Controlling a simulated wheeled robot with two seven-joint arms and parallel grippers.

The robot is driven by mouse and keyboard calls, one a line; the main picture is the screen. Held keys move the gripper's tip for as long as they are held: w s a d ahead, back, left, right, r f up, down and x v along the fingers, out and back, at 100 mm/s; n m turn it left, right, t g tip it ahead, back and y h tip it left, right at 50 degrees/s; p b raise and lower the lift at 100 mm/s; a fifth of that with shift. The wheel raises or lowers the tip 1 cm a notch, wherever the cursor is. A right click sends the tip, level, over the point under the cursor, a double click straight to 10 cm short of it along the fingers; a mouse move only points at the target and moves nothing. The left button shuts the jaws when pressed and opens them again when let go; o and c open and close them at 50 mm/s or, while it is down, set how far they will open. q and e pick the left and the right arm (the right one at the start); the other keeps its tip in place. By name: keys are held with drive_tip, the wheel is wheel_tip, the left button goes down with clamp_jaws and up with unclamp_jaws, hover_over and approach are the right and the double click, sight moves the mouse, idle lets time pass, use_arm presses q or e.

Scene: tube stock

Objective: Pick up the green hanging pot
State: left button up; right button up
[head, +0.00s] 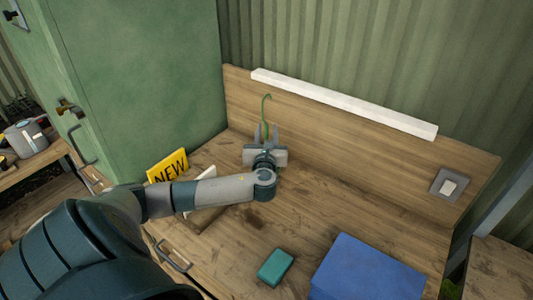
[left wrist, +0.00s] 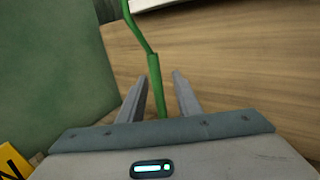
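A thin green stem with a hooked top (head: 264,108) rises at the back of the wooden bench; it looks like the hanger of the green hanging pot. No pot body shows; my gripper hides whatever is below. My left gripper (head: 266,128) is at the lower part of the stem, fingers pointing to the back. In the left wrist view the green stem (left wrist: 155,80) runs between the two fingers (left wrist: 160,78), nearer the left one, with gaps beside it. The fingers are apart and not closed on it. My right gripper is not in view.
On the bench (head: 330,215) are a yellow NEW sign (head: 168,166), a teal block (head: 275,266) and a blue box (head: 365,268). A green cabinet (head: 140,80) stands left. A wooden back panel (head: 350,135) with a white strip (head: 340,103) rises behind.

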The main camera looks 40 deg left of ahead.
use_arm(q)
clamp_jaws()
idle(1.4)
